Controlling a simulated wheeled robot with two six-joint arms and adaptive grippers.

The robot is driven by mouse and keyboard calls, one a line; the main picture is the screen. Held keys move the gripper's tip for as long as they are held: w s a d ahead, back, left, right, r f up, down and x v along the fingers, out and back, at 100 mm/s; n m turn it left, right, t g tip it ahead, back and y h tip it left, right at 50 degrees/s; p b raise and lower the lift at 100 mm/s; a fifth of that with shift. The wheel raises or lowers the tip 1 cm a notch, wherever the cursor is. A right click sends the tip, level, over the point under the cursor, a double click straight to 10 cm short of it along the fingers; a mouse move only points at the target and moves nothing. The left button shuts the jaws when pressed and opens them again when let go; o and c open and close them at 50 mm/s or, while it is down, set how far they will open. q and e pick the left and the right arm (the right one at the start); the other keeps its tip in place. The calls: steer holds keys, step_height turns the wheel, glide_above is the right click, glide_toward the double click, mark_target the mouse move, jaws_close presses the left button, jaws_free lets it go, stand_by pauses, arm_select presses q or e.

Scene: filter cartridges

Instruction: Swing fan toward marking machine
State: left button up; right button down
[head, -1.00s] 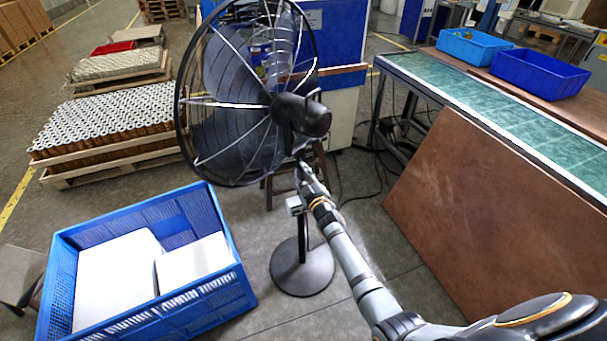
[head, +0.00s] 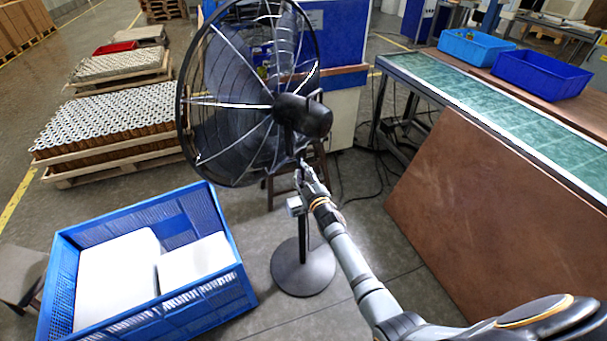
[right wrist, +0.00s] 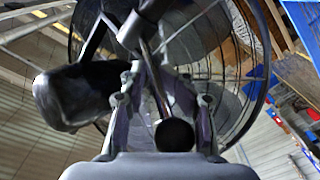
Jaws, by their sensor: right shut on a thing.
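The black pedestal fan (head: 303,117) stands upright on its round base (head: 303,275), its wire cage facing left in the head view. My right gripper (head: 306,170) reaches up to the neck just below the motor housing and is shut on the fan there. In the right wrist view the fingers (right wrist: 165,92) stand either side of a thin rod with a round dark knob (right wrist: 175,135); the exact contact is hard to see. The motor housing (right wrist: 78,92) is at the left there. A blue-panelled machine (head: 343,40), possibly the marking machine, stands behind the fan. My left gripper is not in view.
A blue crate (head: 222,215) with white blocks stands left of the fan base. A brown board (head: 470,220) leans against the green-topped table (head: 480,100) at right. Pallets of cartridges (head: 105,120) are at back left. Cables (head: 370,170) lie behind the fan.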

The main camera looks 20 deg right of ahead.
steer(key=shift+w+a+r, duration=0.15)
steer(key=shift+a+r, duration=0.05)
steer(key=shift+r, duration=0.35)
steer(key=c, duration=1.4)
jaws_free()
steer(key=shift+a, duration=0.15)
steer(key=s, duration=1.1)
steer(key=shift+s+f, duration=0.2)
steer(key=shift+f, duration=0.2)
steer(key=shift+c, duration=0.2)
